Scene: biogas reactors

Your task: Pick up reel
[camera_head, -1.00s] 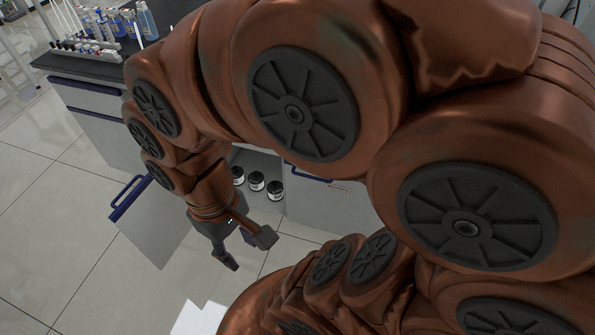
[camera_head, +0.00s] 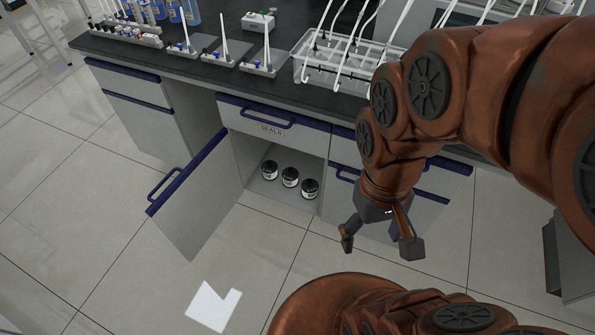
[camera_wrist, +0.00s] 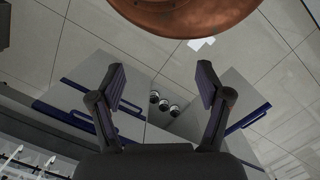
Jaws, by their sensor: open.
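No thing that I can clearly make out as a reel shows in either view. Three small round dark containers with pale labels stand in a row in the open cabinet: the left (camera_head: 269,170), the middle (camera_head: 290,177) and the right (camera_head: 310,188). They also show in the wrist view, small and far beyond the fingers, with the middle one (camera_wrist: 164,104) between them. My gripper (camera_head: 380,244) is open and empty, in front of the closed fronts to the right of the open cabinet. Its two spread fingers also show in the wrist view (camera_wrist: 161,85).
The cabinet door (camera_head: 200,195) stands open into the room. A drawer (camera_head: 270,122) labelled "SEALS" is shut above the opening. The dark worktop (camera_head: 215,62) holds racks, bottles and a clear tubing box (camera_head: 340,65). A white floor marking (camera_head: 213,305) lies on open tiles.

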